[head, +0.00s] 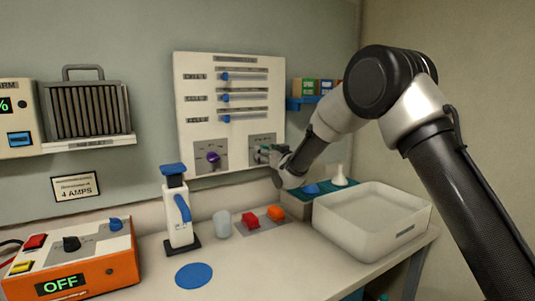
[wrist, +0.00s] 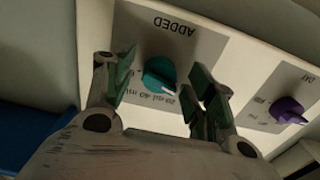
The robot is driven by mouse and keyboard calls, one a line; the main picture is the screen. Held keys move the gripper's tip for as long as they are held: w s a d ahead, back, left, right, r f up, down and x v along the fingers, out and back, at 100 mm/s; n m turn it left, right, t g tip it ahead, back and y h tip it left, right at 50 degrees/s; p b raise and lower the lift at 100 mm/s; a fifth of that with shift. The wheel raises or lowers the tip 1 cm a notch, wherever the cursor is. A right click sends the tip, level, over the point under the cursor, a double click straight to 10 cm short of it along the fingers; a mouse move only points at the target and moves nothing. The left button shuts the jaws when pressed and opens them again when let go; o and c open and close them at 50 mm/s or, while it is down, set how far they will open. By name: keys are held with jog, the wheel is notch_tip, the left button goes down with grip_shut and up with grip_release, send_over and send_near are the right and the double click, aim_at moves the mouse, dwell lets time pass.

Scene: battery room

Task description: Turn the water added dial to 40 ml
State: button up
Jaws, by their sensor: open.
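The water added dial is a teal knob (wrist: 160,73) with a white pointer, on a grey plate marked "ADDED" in the wrist view, which shows it upside down. My gripper (wrist: 160,88) is open, with one green-padded finger on each side of the knob. I cannot tell whether either finger touches it. The pointer aims toward the lower right in that view, near small scale print too blurred to read fully. In the head view my gripper (head: 268,157) is at the lower right of the white wall panel (head: 230,150), largely covering the dial.
A purple dial (head: 213,157) sits left of my gripper on the same panel; it also shows in the wrist view (wrist: 288,110). Three blue sliders (head: 225,97) are above. A white basin (head: 372,220), a white dispenser (head: 178,215) and an orange box (head: 72,262) stand on the bench.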

jog(key=shift+c, duration=0.5)
jog(key=c, duration=0.9)
jog(key=shift+c, duration=0.2)
jog(key=shift+m, duration=0.4)
jog(key=shift+a+r+m, duration=0.1)
jog(key=shift+r+m, duration=0.05)
jog(key=shift+m, duration=9.35)
